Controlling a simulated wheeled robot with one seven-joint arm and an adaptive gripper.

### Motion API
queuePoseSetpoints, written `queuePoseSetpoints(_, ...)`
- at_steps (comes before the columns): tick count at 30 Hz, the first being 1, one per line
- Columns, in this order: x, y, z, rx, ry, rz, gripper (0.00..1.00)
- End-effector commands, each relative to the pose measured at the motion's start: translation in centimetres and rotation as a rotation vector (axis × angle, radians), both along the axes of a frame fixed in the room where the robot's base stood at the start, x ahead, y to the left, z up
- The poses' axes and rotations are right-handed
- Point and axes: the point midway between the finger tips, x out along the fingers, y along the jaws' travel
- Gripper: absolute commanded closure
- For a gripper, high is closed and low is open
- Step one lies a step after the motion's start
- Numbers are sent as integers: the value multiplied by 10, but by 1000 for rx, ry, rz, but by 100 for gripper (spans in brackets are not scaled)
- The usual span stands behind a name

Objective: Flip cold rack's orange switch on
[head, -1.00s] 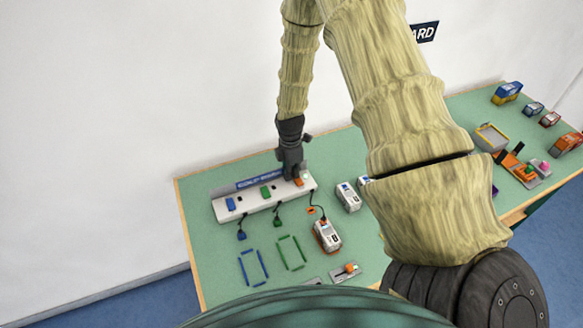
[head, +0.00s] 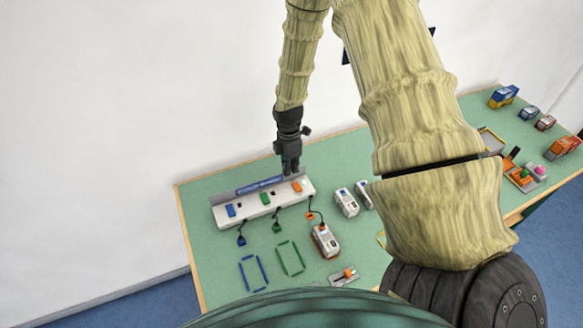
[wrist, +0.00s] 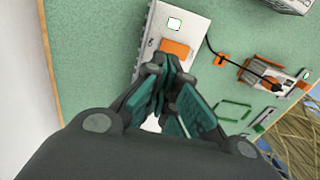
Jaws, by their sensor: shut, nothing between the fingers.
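The cold rack (head: 245,208) is a long white strip on the green table, with a blue sign along its back edge. It carries a blue switch (head: 231,210), a green switch (head: 265,198) and the orange switch (head: 297,186). My gripper (head: 290,172) is shut and empty, pointing down at the rack's back edge near the orange switch. I cannot tell whether it touches the rack.
An orange-and-white device (head: 325,241) is wired to the rack's orange end. White devices (head: 346,202) stand to the right, and blue and green outlines mark open table in front.

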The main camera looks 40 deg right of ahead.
Motion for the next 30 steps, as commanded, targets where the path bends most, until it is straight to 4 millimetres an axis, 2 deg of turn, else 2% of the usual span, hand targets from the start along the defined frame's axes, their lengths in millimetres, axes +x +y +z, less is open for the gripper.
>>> queuePoseSetpoints(18,12,-2,67,0,-5,1,100)
queuePoseSetpoints(24,13,-2,78,0,-3,1,100)
queuePoseSetpoints(30,13,-3,80,0,-2,1,100)
